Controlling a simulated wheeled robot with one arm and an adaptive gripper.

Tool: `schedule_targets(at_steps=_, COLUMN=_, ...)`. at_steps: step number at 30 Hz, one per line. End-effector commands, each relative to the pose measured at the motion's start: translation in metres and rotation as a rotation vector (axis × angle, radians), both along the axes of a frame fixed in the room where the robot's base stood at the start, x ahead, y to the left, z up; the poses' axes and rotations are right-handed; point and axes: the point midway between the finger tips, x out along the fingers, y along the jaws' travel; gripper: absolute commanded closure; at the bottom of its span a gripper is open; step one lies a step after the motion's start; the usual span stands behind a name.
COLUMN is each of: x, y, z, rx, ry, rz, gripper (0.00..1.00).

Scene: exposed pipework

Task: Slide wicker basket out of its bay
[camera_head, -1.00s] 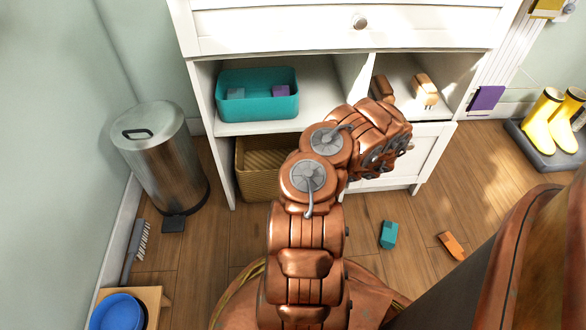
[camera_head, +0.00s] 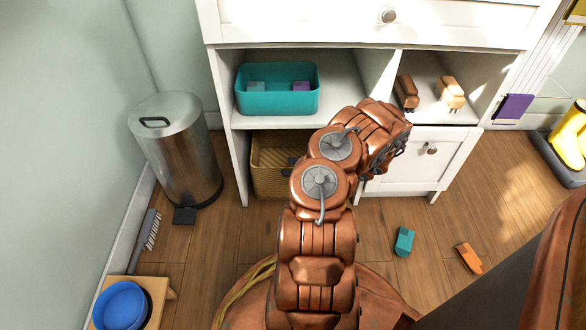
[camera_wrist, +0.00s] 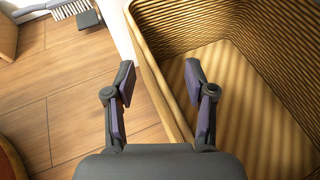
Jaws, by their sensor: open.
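The wicker basket (camera_head: 268,180) is tan and woven. It sits in the lower left bay of the white cabinet, its right part hidden behind my arm. In the wrist view the basket (camera_wrist: 262,100) is open-topped and empty where I can see. My gripper (camera_wrist: 158,70) is open over the basket's near wall. One finger is outside the wall and the other is on the inner side, with gaps showing. Contact cannot be told. In the head view my arm hides most of the gripper; a small dark part shows against the basket.
A teal bin (camera_head: 278,103) with small blocks is on the shelf above. A white cabinet door (camera_head: 412,168) is to the right. A steel trash can (camera_head: 178,150) stands left. A teal block (camera_head: 403,240) and an orange block (camera_head: 469,258) lie on the floor.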

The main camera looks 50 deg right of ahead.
Motion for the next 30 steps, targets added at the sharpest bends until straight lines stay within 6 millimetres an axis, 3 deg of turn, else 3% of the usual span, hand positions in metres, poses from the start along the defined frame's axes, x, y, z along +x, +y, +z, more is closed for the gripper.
schedule_targets(at_steps=3, x=-0.0001, y=-0.0001, z=0.0003, rx=0.000, ry=0.000, rz=0.000, gripper=0.45)
schedule_targets(at_steps=19, x=-0.0002, y=-0.0002, z=0.0001, rx=0.000, ry=0.000, rz=0.000, gripper=1.00)
schedule_targets(at_steps=30, x=-0.0009, y=-0.0014, z=0.0000, rx=0.000, ry=0.001, rz=-0.003, gripper=1.00)
